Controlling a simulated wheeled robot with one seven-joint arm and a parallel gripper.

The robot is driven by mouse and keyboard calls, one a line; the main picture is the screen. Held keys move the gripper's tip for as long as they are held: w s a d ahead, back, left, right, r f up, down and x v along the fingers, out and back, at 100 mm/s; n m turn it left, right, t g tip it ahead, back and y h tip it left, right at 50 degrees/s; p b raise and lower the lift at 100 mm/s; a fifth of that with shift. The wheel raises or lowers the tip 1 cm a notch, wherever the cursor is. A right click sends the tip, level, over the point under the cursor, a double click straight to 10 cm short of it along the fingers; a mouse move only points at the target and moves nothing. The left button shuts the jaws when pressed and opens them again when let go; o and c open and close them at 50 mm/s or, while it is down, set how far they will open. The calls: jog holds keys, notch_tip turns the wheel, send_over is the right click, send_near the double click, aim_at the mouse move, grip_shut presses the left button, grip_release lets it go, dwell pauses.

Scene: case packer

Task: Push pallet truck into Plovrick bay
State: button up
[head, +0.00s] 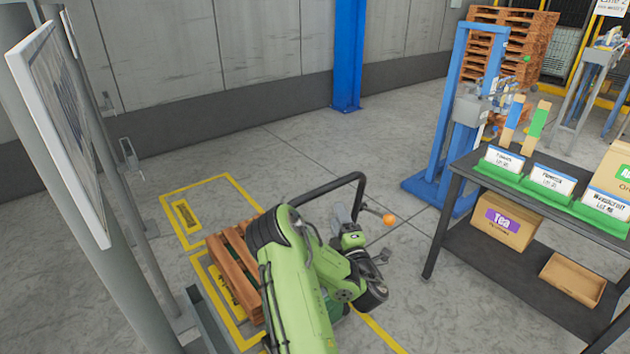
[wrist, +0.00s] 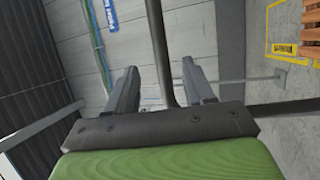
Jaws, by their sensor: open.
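The pallet truck's black loop handle (head: 340,183) rises beside my green arm in the head view. Most of the truck's body is hidden behind the arm. A wooden pallet (head: 233,262) lies left of the arm. In the wrist view, my gripper (wrist: 159,68) is open, with a black bar (wrist: 158,40) of the handle running between its two grey fingers. I cannot tell whether the fingers touch it. A yellow-outlined floor bay (head: 165,198) with a small floor label lies behind the pallet. Another yellow outline (head: 219,308) is at the pallet. Their lettering is unreadable.
A sign board on posts (head: 60,110) stands at the left. A blue column (head: 348,55) is at the back wall. A dark table (head: 464,168) with labelled green stands is at the right, near a blue frame (head: 441,120). Floor between the bays and blue frame is clear.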

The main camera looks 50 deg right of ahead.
jog(key=x, duration=1.3)
jog(key=shift+d+r, duration=0.2)
jog(key=shift+d, duration=0.05)
jog(key=shift+w, duration=0.15)
jog(key=shift+c, duration=0.3)
grip_shut()
